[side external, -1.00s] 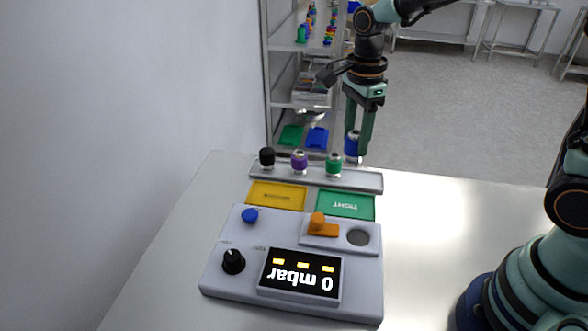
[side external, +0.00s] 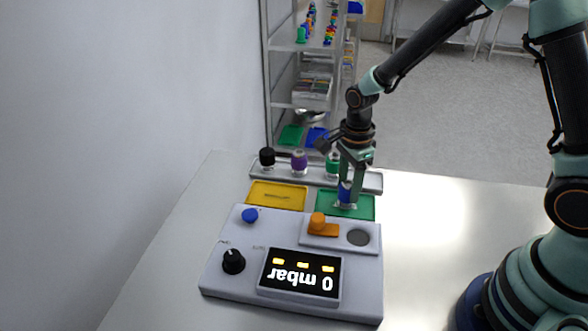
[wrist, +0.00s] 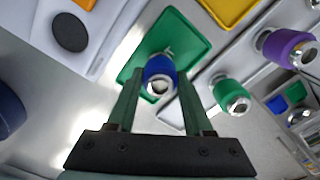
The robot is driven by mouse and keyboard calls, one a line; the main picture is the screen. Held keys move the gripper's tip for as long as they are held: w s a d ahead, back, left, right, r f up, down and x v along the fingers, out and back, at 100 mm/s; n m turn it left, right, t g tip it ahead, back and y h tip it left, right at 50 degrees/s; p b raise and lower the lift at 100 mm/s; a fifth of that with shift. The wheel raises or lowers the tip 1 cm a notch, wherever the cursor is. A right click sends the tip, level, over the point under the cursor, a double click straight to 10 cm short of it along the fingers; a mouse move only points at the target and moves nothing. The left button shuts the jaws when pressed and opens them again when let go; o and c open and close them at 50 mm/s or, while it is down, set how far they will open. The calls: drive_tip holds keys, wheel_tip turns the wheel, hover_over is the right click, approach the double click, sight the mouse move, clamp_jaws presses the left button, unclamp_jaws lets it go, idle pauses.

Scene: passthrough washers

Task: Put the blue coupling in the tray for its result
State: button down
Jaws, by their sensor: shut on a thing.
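The blue coupling (side external: 345,193) is held between the fingers of my gripper (side external: 350,192), which is shut on it. In the side view it is over the green tray (side external: 364,208), whose lettering is partly hidden by the gripper. I cannot tell if the coupling touches the tray floor. The wrist view shows the blue coupling (wrist: 159,76) between my fingertips (wrist: 160,84), with the green tray (wrist: 186,38) behind it. The yellow tray (side external: 277,196) lies to the left of the green one and is empty of couplings.
A grey rack (side external: 318,178) behind the trays holds a black coupling (side external: 267,158), a purple coupling (side external: 299,161) and a green coupling (side external: 332,164). In front stands a test device (side external: 225,285) with a knob, an orange lever (side external: 322,227) and a display reading 0 mbar.

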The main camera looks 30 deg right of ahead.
sight(349, 182)
drive_tip(key=shift+c, duration=1.5)
unclamp_jaws()
drive_tip(key=shift+f, duration=0.1)
wheel_tip(349, 182, up, 12)
drive_tip(key=s+d+r+n+t, duration=0.1)
drive_tip(key=s+r+n, duration=0.3)
drive_tip(key=n, duration=0.6)
drive_tip(key=s+d+r+n+t, duration=0.2)
drive_tip(key=s+r+n+t, duration=0.2)
drive_tip(key=n, duration=0.6)
drive_tip(key=shift+s+d+r+t, duration=0.3)
drive_tip(key=shift+s+r, duration=0.3)
drive_tip(key=shift+s, duration=0.4)
